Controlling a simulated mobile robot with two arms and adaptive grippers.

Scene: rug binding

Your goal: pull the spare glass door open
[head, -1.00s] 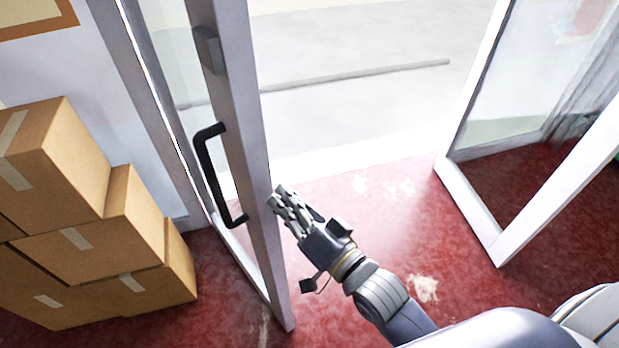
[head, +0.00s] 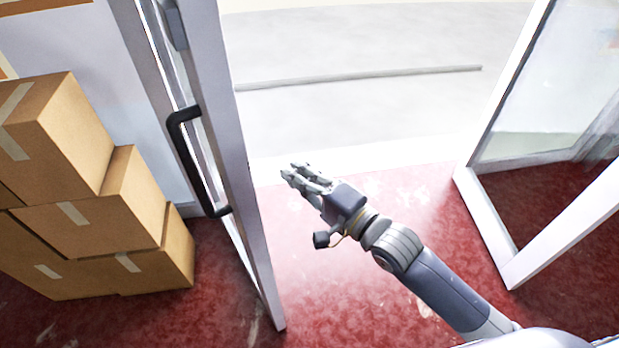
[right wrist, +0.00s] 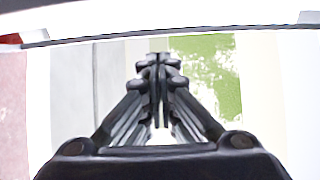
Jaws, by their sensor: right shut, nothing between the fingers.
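A white-framed glass door (head: 232,180) stands swung inward at the left of the head view, with a black bar handle (head: 190,165) on its left face. Another white-framed glass door (head: 485,220) stands open at the right. My right gripper (head: 288,171) is in the gap between them, a little right of the left door's edge and apart from it. Its fingers are together and empty; they also show closed in the right wrist view (right wrist: 158,60). My left gripper is not in view.
Stacked cardboard boxes (head: 95,240) stand at the left behind the left door. The red floor (head: 380,290) between the doors is clear, with pale scuffs. A pale paved area (head: 350,110) lies beyond the doorway.

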